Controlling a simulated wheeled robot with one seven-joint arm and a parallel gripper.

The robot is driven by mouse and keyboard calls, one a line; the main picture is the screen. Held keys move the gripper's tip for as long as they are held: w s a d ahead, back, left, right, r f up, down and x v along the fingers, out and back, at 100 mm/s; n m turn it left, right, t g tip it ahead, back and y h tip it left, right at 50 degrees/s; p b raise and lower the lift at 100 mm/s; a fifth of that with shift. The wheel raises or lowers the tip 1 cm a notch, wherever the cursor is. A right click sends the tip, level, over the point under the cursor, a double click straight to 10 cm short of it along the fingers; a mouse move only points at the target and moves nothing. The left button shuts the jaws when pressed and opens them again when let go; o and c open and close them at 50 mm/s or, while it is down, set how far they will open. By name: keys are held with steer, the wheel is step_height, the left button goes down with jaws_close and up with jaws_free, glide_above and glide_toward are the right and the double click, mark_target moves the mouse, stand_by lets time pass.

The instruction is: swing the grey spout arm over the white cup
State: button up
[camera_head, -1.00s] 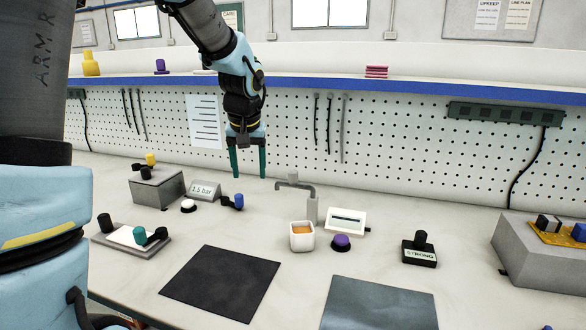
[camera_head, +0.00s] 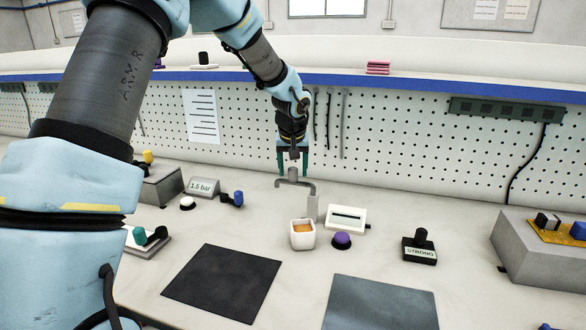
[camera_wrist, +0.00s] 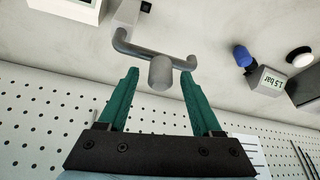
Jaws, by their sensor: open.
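The grey spout arm (camera_head: 298,183) is a bent pipe on top of a short grey post (camera_head: 312,207). It points left from the post, and an upright knob (camera_head: 293,173) stands on it. The white cup (camera_head: 303,235), with orange contents, sits in front of the post. The spout's end is left of the cup, not above it. My gripper (camera_head: 293,171) is open, with its green fingers above the spout arm. In the wrist view the fingers (camera_wrist: 158,92) lie on either side of the knob (camera_wrist: 161,73), apart from it. The cup is not identifiable in the wrist view.
A white display box (camera_head: 347,219) and a purple button (camera_head: 341,240) stand right of the cup. A blue-and-black part (camera_head: 233,199) and a 1.5 bar sign (camera_head: 203,187) lie to the left. The pegboard (camera_head: 400,150) rises behind. Dark mats (camera_head: 222,283) lie in front.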

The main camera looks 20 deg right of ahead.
steer(key=shift+w+f, duration=0.15)
steer(key=shift+f, duration=0.2)
steer(key=shift+c, duration=0.3)
jaws_close()
stand_by(1.0)
